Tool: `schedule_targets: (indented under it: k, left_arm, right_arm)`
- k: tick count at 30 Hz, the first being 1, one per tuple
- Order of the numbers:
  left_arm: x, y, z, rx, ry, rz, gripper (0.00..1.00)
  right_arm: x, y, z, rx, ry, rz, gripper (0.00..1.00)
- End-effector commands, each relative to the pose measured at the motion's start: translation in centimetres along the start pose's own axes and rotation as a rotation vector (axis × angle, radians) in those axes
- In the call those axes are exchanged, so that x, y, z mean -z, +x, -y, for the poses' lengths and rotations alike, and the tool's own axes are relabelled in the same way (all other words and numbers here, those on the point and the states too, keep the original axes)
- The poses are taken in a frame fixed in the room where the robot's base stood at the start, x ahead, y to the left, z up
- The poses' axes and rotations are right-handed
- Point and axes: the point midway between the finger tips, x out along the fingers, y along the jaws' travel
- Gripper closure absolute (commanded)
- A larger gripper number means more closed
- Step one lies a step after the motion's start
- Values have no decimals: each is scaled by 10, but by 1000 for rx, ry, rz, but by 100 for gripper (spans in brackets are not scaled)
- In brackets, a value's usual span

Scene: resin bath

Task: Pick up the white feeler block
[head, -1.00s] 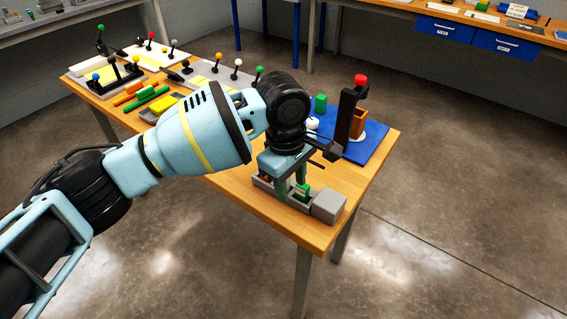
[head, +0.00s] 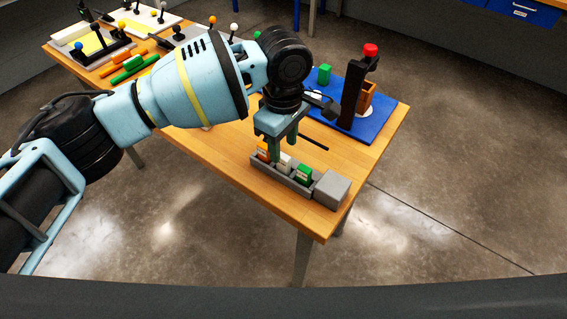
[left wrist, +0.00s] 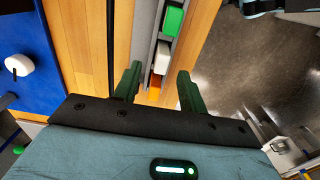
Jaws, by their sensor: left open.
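The white feeler block (head: 284,162) stands in the grey rack (head: 265,180), between an orange block (head: 263,151) and a green block (head: 304,174). In the left wrist view the white block (left wrist: 161,58) shows just beyond the fingertips, with the green one (left wrist: 173,20) farther off and the orange one (left wrist: 155,85) between the fingers. My left gripper (head: 281,148) is open and empty, pointing down close above the rack near the white and orange blocks. Whether a finger touches a block I cannot tell. My right gripper is not in view.
A grey box (head: 332,188) closes the rack's right end, near the table edge. A blue mat (head: 385,118) behind carries a black post with a red knob (head: 370,49), a green block and a brown container. A thin dark rod (head: 314,143) lies behind the rack.

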Motion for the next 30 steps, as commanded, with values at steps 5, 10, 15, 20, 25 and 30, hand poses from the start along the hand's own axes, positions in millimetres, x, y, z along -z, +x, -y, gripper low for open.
schedule_targets:
  k: [5, 10, 15, 20, 25, 30]
  left_arm:
    - [-1, 26, 3, 5, 1, 0, 58]
    - [-2, 45, 3, 3, 0, 0, 58]
    - [-2, 49, 2, 0, 0, -1, 58]
    - [-2, 48, 2, 0, 0, -1, 61]
    - [-2, 48, 2, 0, 0, -1, 83]
    - [-2, 48, 2, 0, 0, -1, 100]
  right_arm:
    - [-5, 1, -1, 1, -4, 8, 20]
    - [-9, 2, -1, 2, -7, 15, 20]
    - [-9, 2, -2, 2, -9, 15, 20]
    - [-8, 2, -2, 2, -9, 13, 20]
    - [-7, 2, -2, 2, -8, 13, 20]
    - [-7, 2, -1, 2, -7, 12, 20]
